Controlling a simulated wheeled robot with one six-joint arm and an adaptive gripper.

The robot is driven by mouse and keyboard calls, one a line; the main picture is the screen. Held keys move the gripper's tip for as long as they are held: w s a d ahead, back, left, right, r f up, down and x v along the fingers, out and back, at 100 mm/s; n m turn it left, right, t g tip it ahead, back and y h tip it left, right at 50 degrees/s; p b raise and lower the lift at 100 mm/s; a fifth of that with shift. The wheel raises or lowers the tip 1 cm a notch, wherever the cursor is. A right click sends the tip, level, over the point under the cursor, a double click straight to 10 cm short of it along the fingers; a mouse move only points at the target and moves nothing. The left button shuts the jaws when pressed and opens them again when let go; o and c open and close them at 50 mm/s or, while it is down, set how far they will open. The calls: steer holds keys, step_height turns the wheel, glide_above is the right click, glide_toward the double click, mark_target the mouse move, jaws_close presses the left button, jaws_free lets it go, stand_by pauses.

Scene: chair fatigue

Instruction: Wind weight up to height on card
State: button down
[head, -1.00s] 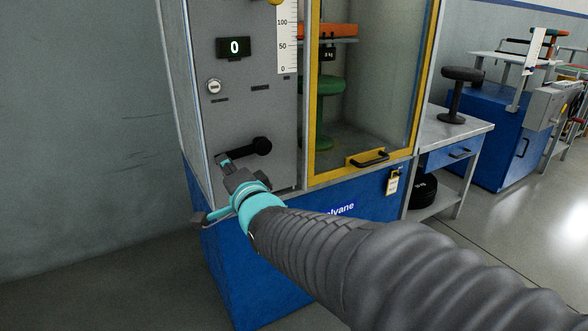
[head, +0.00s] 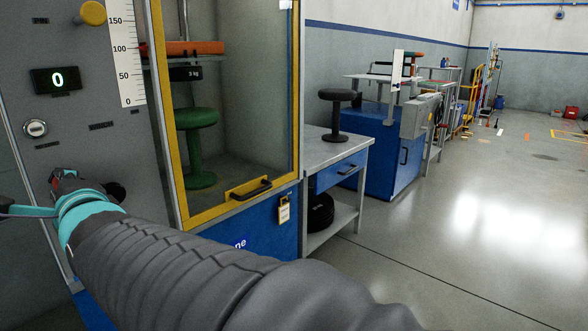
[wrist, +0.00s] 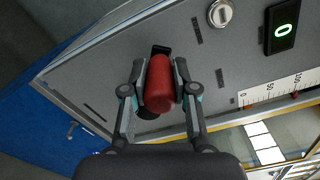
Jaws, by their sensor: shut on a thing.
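My gripper (head: 66,180) is at the grey machine panel, partly hidden behind my own wrist. In the wrist view my gripper (wrist: 160,75) is shut on the red crank handle (wrist: 159,88), one finger on each side. The dark crank hub (head: 115,191) shows beside my wrist. The black weight (head: 184,74), marked in kg, is inside the glazed cabinet below an orange bar (head: 195,48), above a green stool (head: 197,120). The height scale (head: 127,60) is right of the digital display (head: 57,80), which reads 0. A small card (head: 284,212) hangs on the blue front; its writing is too small to read.
The yellow-framed cabinet door (head: 236,204) appears closed. A grey side table (head: 335,150) with a black stool (head: 337,112) stands to its right. A blue cabinet (head: 375,145) is beyond. The floor (head: 470,240) on the right is open.

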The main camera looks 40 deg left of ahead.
steer(key=shift+w+r, duration=0.15)
steer(key=shift+r, duration=0.4)
steer(key=c, duration=0.9)
jaws_free()
steer(key=shift+w, duration=0.1)
steer(key=shift+f, duration=0.2)
steer(key=shift+d, duration=0.1)
steer(key=s+d, duration=0.1)
steer(key=d, duration=1)
steer(key=shift+s+d, duration=0.15)
steer(key=shift+d, duration=0.25)
